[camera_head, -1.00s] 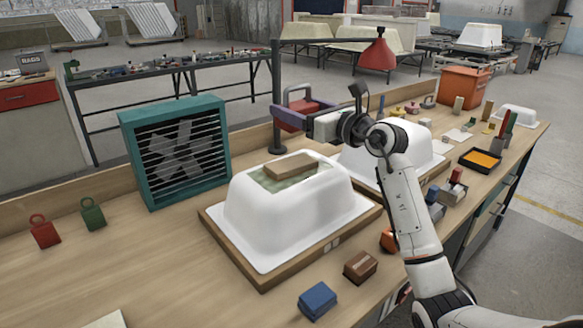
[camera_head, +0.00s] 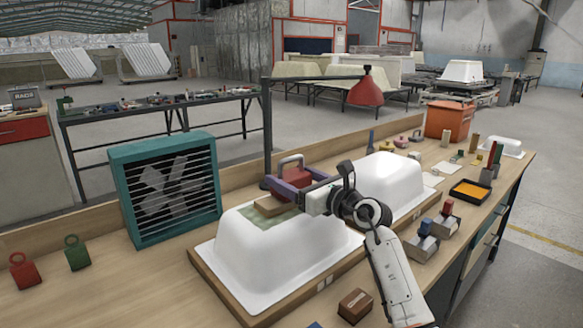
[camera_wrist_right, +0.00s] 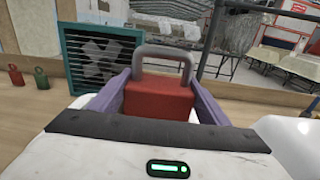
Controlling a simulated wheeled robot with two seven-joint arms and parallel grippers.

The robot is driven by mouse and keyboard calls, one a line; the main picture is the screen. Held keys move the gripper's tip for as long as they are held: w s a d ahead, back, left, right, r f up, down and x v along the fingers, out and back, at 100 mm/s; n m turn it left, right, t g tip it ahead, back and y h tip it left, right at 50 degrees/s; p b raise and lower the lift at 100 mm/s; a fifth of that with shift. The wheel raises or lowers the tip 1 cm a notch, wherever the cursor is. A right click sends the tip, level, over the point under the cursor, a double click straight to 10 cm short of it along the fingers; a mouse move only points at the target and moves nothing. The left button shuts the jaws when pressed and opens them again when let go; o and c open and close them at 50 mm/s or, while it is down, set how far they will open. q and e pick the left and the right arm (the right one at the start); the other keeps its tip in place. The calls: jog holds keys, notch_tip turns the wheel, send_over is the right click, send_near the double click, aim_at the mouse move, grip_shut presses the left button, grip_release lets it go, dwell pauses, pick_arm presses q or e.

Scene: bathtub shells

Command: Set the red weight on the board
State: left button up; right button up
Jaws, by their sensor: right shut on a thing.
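My right gripper (camera_head: 296,181) has purple fingers shut on the red weight (camera_head: 298,174), a red block with a grey handle. The weight is upright in the right wrist view (camera_wrist_right: 158,98), between the two fingers. The board (camera_head: 273,206) is a small light wooden piece lying on a green patch (camera_head: 254,216) on top of the near white shell (camera_head: 270,262). The weight is at the board's far right end in the head view. The fingers hide its underside, so I cannot tell whether it touches the board. My left gripper is not in view.
A teal fan box (camera_head: 165,190) stands left of the shell. A smaller red weight (camera_head: 24,271) and a green one (camera_head: 77,253) stand at far left. A second white shell (camera_head: 388,185) is on the right. A red lamp (camera_head: 366,92) hangs behind.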

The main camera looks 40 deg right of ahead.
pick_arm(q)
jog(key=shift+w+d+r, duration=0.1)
pick_arm(e)
jog(key=shift+s+d+r, duration=0.1)
jog(key=shift+r, duration=0.35)
jog(key=o, duration=1.7)
jog(key=shift+f, duration=0.65)
jog(key=o, duration=0.4)
jog(key=shift+r, duration=0.1)
jog(key=shift+s, duration=0.1)
pick_arm(q)
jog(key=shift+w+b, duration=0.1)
jog(key=shift+b, duration=0.25)
pick_arm(e)
jog(key=s, duration=1.2)
jog(key=shift+d, duration=0.35)
jog(key=shift+w, duration=0.1)
